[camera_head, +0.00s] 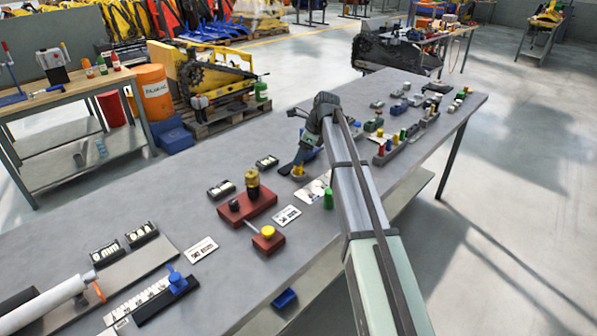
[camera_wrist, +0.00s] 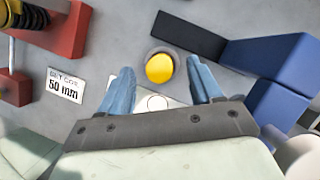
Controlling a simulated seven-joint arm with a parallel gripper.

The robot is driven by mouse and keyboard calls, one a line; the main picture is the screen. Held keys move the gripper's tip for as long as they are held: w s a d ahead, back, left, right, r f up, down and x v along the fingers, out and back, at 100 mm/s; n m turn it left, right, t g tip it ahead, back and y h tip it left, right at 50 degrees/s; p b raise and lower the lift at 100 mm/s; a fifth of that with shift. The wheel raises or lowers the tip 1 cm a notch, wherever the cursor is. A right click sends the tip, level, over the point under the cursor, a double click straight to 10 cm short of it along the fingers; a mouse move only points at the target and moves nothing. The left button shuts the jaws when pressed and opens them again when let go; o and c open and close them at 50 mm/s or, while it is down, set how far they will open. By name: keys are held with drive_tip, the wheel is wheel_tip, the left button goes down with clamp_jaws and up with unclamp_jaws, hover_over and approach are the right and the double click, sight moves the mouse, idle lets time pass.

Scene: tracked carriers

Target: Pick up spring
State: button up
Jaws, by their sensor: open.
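A round yellow-topped piece (camera_wrist: 159,68) with a grey rim stands upright on the bench between my fingers in the wrist view. It also shows in the head view (camera_head: 299,171) just below my gripper (camera_head: 297,163). No coils can be made out on it, so I cannot tell whether it is the spring. My gripper (camera_wrist: 160,66) is open, with one blue finger on each side of the piece and nothing clamped. A dark and gold coil-like part (camera_head: 252,180) stands on a red block (camera_head: 247,207); it shows partly at the wrist view's upper left (camera_wrist: 14,14).
A blue block (camera_wrist: 268,57) and a black bar lie close to my right finger. A "50 mm" card (camera_wrist: 66,85) lies at left. A green cylinder (camera_head: 328,198) stands near my arm. Several small parts crowd the bench's far end (camera_head: 405,115).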

sight(298, 170)
drive_tip(key=x, duration=0.5)
drive_tip(key=shift+s+d, duration=0.1)
drive_tip(key=shift+d, duration=0.05)
drive_tip(key=c, duration=1.2)
